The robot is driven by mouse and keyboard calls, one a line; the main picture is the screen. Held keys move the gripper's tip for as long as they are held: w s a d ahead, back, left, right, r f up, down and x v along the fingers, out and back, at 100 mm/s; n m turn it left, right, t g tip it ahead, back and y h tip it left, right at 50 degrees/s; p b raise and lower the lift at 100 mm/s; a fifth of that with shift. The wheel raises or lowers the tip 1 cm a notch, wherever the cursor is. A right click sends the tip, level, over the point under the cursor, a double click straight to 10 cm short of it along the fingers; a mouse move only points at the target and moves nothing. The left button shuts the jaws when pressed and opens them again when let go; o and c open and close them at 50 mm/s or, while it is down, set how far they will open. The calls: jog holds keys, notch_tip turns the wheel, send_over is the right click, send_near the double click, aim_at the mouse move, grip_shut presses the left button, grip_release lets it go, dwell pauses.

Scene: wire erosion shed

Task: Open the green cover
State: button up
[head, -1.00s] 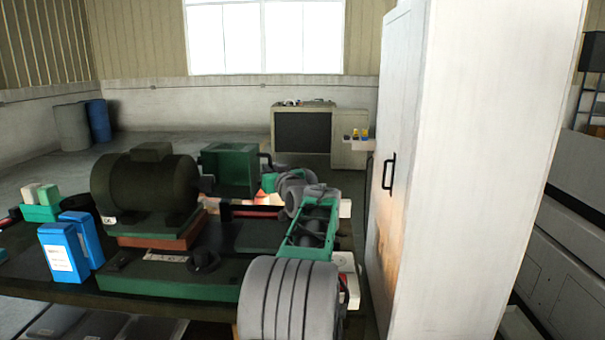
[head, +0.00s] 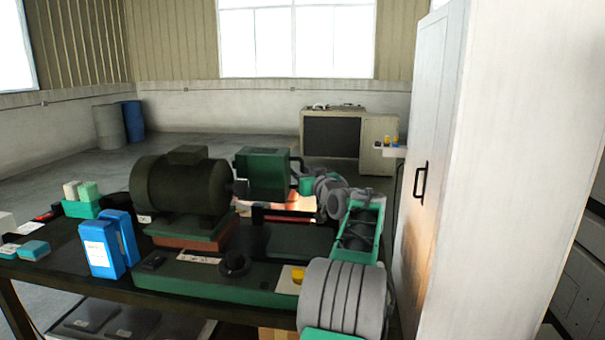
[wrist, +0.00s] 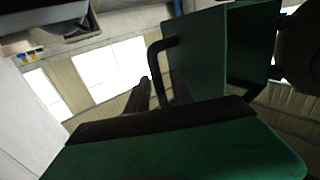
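The green cover (head: 265,170) is a box-like hood beside the dark motor, with a black bar handle (head: 297,164) on its right side. In the wrist view the cover (wrist: 194,55) shows a flat green face and a dark face beside it. The handle (wrist: 158,70) bends down between my two dark fingers. My gripper (wrist: 158,92) is open, with the fingers apart around the handle; I cannot tell whether they touch it. In the head view my gripper (head: 307,185) is small, just right of the cover, its fingertips hard to make out.
The dark green motor (head: 182,187) stands left of the cover on the bench. Blue boxes (head: 103,248) and a green tray (head: 82,209) are further left. A tall white cabinet (head: 490,170) stands close on the right of my arm.

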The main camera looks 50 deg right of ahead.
jog(key=shift+o, duration=0.4)
jog(key=shift+s, duration=0.15)
jog(key=b+v, duration=0.2)
jog(key=v, duration=0.5)
jog(key=shift+s+a, duration=0.15)
jog(key=shift+s, duration=0.1)
